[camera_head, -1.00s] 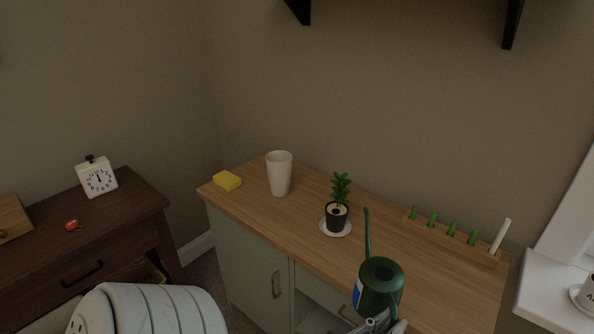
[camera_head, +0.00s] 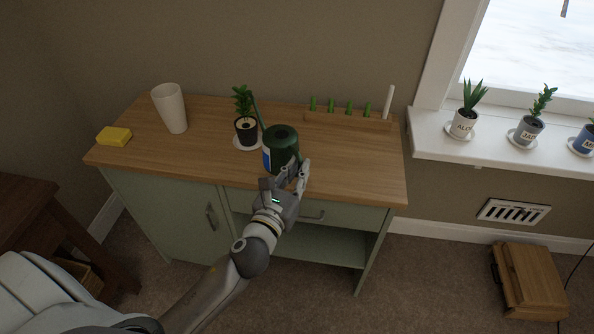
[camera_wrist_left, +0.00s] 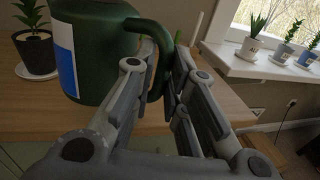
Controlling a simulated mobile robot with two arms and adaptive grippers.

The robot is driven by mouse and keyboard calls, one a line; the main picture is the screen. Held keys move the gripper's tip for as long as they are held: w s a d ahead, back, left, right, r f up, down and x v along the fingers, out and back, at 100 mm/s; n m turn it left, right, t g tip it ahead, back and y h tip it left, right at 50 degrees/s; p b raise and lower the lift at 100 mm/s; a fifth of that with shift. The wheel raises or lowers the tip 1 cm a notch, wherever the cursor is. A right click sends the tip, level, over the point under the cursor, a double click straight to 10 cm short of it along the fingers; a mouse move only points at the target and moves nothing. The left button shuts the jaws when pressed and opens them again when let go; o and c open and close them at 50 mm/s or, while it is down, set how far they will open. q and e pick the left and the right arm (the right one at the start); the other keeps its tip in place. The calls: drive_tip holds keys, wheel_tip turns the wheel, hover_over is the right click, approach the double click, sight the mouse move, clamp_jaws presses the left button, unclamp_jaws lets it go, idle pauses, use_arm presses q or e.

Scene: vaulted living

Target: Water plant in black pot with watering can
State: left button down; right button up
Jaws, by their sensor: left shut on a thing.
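The plant in the black pot (camera_head: 246,131) stands upright on a white saucer on the wooden cabinet top. It also shows at the left of the left wrist view (camera_wrist_left: 36,52). The green watering can (camera_head: 281,146) with a blue and white label is just right of the pot, its thin spout rising toward the plant. My left gripper (camera_head: 291,180) is shut on the can's handle (camera_wrist_left: 158,58), seen between the fingers in the wrist view. Whether the can's base touches the cabinet top is hard to tell. My right gripper is not in view.
The cabinet top (camera_head: 350,170) also holds a white cup (camera_head: 170,108), a yellow sponge (camera_head: 114,136) and a wooden rack (camera_head: 347,121) with green pegs. Potted plants stand on the windowsill (camera_head: 490,154) at right. A wooden box (camera_head: 531,280) lies on the floor.

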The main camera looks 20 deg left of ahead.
sight(287, 149)
use_arm(q)
drive_tip(key=shift+r, duration=0.15)
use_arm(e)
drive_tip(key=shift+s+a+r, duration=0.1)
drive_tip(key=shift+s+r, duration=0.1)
